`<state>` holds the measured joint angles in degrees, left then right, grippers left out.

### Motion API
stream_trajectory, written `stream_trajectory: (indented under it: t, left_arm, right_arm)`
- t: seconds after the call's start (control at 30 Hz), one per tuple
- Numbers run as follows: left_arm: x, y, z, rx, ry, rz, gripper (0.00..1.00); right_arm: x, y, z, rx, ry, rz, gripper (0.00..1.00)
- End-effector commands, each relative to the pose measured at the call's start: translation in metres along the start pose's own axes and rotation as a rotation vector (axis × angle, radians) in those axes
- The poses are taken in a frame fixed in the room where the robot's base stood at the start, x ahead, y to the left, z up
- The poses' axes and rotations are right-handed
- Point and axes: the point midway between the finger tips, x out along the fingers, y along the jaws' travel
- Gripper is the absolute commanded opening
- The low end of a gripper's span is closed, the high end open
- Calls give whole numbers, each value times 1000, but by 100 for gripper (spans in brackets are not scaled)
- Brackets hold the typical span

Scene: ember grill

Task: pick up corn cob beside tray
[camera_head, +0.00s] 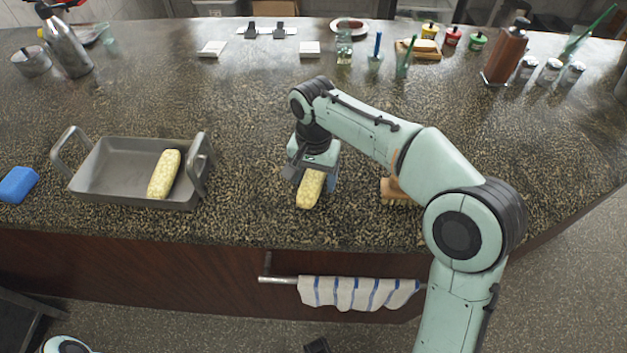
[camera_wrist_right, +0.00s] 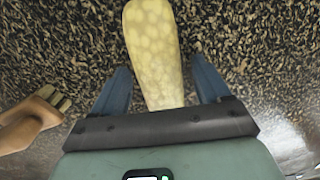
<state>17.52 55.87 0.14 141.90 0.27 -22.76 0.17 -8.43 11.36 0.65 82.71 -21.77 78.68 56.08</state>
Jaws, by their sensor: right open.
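A pale yellow corn cob (camera_head: 310,190) lies on the speckled counter to the right of the metal tray (camera_head: 127,143). A second corn cob (camera_head: 164,174) lies inside the tray. My right gripper (camera_head: 314,180) is over the cob beside the tray, from above. In the right wrist view the corn cob (camera_wrist_right: 152,50) runs between the two blue fingers of the gripper (camera_wrist_right: 165,82). The fingers are open, with a gap on each side of the cob. Part of the cob is hidden under the gripper in the head view. My left gripper is not in view.
A wooden brush-like object (camera_head: 392,191) lies just right of the gripper, and also shows in the wrist view (camera_wrist_right: 36,118). A blue sponge (camera_head: 18,184) is left of the tray. A striped towel (camera_head: 358,292) hangs on the front rail. Bottles and jars stand along the back.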

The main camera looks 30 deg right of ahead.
Motion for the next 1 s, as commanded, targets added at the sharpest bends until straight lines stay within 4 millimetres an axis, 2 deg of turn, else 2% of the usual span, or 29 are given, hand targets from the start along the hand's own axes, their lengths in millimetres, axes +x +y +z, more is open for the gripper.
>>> stream_trajectory:
  t: [0.2, 0.23, 0.4, 0.43, 0.77, 0.87, 1.0]
  left_arm:
    - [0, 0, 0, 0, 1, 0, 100]
    - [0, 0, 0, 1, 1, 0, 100]
    - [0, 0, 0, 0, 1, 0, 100]
    - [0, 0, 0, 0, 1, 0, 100]
    - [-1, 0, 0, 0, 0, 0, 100]
    - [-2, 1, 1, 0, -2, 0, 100]
    - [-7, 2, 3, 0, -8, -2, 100]
  right_arm:
    - [1, 0, 0, 0, 0, 0, 76]
    - [1, 0, 0, 0, 0, 0, 72]
    - [1, 0, 0, 0, 0, 0, 17]
    - [1, 0, 0, 0, 0, 0, 10]
    - [-3, 0, 0, -1, 1, -2, 10]
    - [-10, 0, 0, -1, 1, -2, 10]
    - [-31, -1, 0, -1, 3, -4, 10]
